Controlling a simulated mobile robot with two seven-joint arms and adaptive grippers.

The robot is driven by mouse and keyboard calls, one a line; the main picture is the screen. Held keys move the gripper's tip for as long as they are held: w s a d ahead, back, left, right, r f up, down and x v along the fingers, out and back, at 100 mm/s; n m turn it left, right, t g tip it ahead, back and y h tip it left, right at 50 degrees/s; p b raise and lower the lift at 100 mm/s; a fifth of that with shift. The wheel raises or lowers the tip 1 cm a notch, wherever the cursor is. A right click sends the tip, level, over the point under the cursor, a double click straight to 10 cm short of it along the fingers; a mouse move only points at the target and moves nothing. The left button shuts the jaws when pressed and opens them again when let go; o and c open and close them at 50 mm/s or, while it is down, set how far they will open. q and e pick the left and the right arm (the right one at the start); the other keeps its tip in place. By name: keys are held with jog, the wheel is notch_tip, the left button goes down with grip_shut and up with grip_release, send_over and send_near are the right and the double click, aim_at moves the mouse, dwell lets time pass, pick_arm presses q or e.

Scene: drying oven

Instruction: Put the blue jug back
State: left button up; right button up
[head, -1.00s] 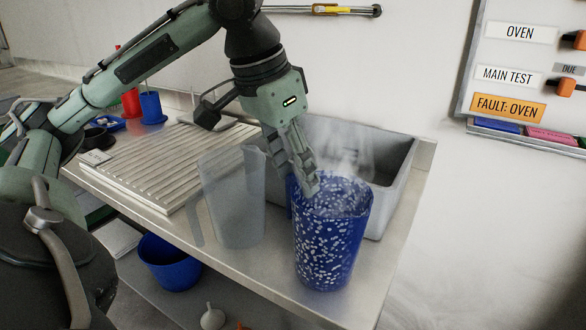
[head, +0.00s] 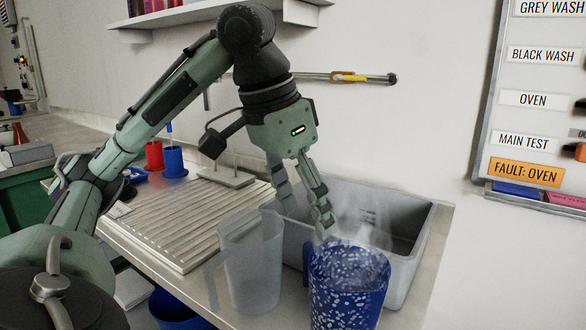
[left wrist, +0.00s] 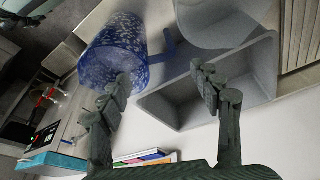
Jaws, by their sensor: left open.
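The blue jug (head: 348,292), speckled with white, stands upright at the bench's right end, with steam over its top. Its base is cut off by the head view's lower edge. The jug also shows in the left wrist view (left wrist: 112,50), with its blue handle (left wrist: 168,47) pointing toward the space between my fingers. My left gripper (head: 305,213) is open and empty, with its fingers spread just above and behind the jug's rim. In the left wrist view the gripper (left wrist: 160,76) has one finger overlapping the jug's outline; I cannot tell whether they touch. My right gripper is out of view.
A clear jug (head: 252,262) stands close left of the blue jug. A grey basin (head: 425,235) lies right behind both. A ribbed drainboard (head: 190,232) fills the bench to the left. Red (head: 153,155) and blue (head: 174,162) cups stand at the back.

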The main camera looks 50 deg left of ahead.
pick_arm(q)
jog(key=v, duration=0.6)
dwell(0.3)
jog(key=shift+r, duration=0.1)
dwell(0.7)
